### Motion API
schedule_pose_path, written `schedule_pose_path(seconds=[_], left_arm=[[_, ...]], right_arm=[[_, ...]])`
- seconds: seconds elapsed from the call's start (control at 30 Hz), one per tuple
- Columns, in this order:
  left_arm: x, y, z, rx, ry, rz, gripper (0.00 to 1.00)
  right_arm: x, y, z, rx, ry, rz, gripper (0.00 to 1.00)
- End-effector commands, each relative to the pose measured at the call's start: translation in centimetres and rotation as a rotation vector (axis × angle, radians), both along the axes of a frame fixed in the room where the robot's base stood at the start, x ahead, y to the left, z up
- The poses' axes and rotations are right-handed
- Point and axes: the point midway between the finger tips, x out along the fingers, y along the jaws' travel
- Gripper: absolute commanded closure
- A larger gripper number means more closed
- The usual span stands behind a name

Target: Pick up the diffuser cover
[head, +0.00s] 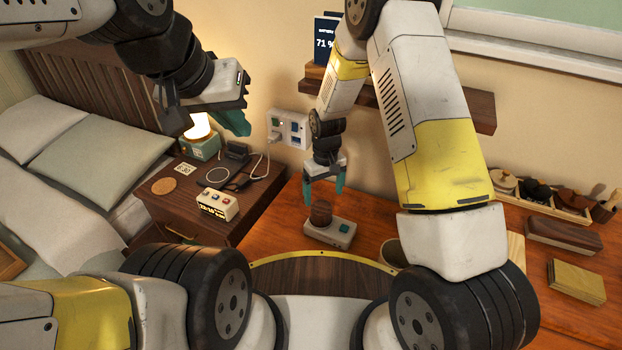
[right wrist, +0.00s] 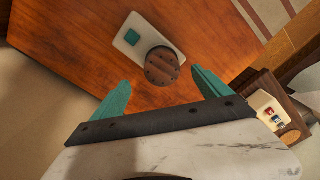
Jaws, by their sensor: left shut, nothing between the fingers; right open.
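The diffuser cover (head: 321,212) is a short dark brown cylinder on the light grey diffuser base (head: 343,236), which has a teal button, on the wooden desk. In the right wrist view the cover (right wrist: 162,67) shows several small holes in its top, and the base (right wrist: 130,38) lies under it. My right gripper (head: 323,190) is open and points down just above the cover. In the right wrist view, the teal fingertips of this gripper (right wrist: 160,80) lie on either side of the cover, apart from it. My left gripper (head: 240,128) is shut and empty, above the nightstand.
The nightstand (head: 165,212) holds a small clock (head: 217,204), a lit lamp (head: 199,135) and cables. A wall shelf (head: 480,111) is behind my right arm. A tray of small items (head: 545,199), a brown case (head: 563,235) and a tan box (head: 577,281) occupy the desk's right side.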

Motion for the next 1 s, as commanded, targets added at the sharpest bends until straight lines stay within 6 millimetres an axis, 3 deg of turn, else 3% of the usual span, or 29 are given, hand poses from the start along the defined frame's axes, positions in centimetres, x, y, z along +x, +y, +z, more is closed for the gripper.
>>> schedule_pose_path(seconds=[0.63,0.97,1.0], left_arm=[[0.0,0.0,0.0,0.000,0.000,0.000,1.00],[0.0,0.0,0.0,0.000,0.000,0.000,1.00],[0.0,0.0,0.0,0.000,0.000,0.000,1.00]], right_arm=[[-0.2,0.1,-8.2,-0.008,0.009,0.011,0.12],[-0.1,0.1,-8.9,-0.007,0.008,0.011,0.12],[-0.1,0.1,-8.9,-0.007,0.008,0.011,0.20]])
